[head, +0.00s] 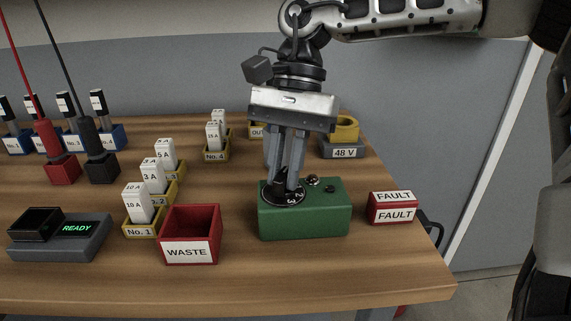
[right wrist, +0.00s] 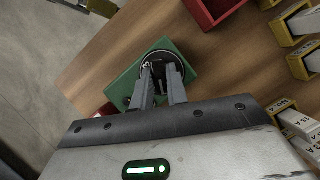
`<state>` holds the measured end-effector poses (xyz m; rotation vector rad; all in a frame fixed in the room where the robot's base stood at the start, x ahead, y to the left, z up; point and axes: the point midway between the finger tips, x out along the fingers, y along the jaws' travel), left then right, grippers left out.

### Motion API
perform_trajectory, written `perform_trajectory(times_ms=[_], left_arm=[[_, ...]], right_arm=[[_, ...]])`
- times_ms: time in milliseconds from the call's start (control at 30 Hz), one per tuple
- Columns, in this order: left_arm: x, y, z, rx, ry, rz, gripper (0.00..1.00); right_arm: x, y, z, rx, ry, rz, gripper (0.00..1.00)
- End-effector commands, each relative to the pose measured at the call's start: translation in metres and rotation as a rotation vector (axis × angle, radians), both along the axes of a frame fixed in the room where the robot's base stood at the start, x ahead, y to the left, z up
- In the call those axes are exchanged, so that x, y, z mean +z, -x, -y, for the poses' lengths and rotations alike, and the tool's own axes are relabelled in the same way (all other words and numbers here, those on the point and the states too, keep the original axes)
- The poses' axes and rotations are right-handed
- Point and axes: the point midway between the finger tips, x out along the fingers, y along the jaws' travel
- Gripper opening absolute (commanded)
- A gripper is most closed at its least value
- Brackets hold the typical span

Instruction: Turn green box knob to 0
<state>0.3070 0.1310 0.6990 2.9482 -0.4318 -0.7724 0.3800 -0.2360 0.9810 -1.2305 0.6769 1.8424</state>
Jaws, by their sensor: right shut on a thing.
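The green box (head: 304,222) stands on the wooden table right of the middle. It also shows in the right wrist view (right wrist: 128,84). Its black round knob and dial (head: 283,197) are on the top, toward the left end, and a small metal part and a black button sit to the right. My right gripper (head: 284,188) points down from above, its fingers shut on the knob. In the right wrist view the fingertips (right wrist: 163,72) are over the dial (right wrist: 166,64). The fingers hide most of the knob, and I cannot read its setting. My left gripper is not in view.
A red WASTE bin (head: 189,236) stands left of the green box, and a red FAULT block (head: 393,208) stands right of it. Behind are yellow fuse holders (head: 217,151) and a 48 V block (head: 342,148). A READY meter (head: 62,238) is at the left.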

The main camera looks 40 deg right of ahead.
Motion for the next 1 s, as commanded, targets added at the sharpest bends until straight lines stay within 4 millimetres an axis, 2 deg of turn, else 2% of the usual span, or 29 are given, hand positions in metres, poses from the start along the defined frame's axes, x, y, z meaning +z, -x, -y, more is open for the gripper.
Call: perform_trajectory(times_ms=[633,667,733,1000], left_arm=[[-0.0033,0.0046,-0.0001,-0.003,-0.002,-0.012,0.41],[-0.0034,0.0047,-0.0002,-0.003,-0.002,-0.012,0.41],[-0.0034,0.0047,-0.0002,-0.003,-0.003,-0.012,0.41],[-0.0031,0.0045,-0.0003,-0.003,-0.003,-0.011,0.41]], right_arm=[[-0.0006,-0.0003,0.0000,0.054,0.002,-0.001,0.00],[-0.0006,-0.0002,0.0001,0.054,0.002,-0.001,0.18],[-0.0006,-0.0002,0.0001,0.054,0.002,-0.001,0.37],[-0.0004,-0.0002,0.0000,0.052,0.001,0.000,0.37]])
